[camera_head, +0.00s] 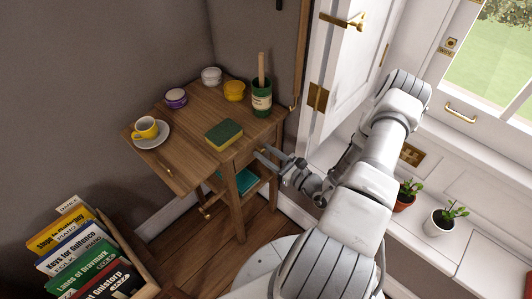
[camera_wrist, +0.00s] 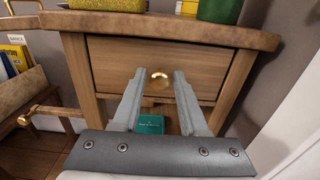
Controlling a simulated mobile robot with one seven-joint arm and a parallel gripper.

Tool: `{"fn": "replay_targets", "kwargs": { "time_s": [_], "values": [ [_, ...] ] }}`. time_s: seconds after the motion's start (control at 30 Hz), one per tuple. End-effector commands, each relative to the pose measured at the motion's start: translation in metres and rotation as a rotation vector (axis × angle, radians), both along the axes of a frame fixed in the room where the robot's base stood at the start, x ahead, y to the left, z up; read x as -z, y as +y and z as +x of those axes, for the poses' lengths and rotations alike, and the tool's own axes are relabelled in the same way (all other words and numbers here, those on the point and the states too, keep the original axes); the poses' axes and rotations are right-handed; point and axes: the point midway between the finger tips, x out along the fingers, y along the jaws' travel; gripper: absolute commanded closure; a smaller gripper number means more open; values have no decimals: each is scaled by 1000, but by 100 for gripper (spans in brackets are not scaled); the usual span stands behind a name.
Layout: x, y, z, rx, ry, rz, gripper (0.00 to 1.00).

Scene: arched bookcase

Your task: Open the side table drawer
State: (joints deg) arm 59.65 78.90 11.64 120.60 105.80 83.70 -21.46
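The wooden side table (camera_head: 185,140) stands against the wall in the head view. In the head view my gripper (camera_head: 266,156) is at the table's right side, just below the top's edge; the knob is not visible there.
On the tabletop are a sponge (camera_head: 223,134), a yellow cup (camera_head: 145,128) on a saucer, several small jars and a green pot (camera_head: 261,98). A teal book (camera_head: 243,180) lies on the lower shelf. A book crate (camera_head: 85,255) is lower left; a white door (camera_head: 345,75) is right.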

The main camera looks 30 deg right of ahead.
Motion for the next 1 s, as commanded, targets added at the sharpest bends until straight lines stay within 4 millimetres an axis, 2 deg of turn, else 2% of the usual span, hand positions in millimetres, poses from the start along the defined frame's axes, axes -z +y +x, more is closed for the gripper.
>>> {"fn": "replay_targets", "kwargs": {
  "time_s": [0.03, 0.2, 1.0],
  "values": [
    [0, 0, 0, 0, 0, 0, 68],
    [0, 0, 0, 0, 0, 0, 99],
    [0, 0, 0, 0, 1, 0, 100]
  ]
}}
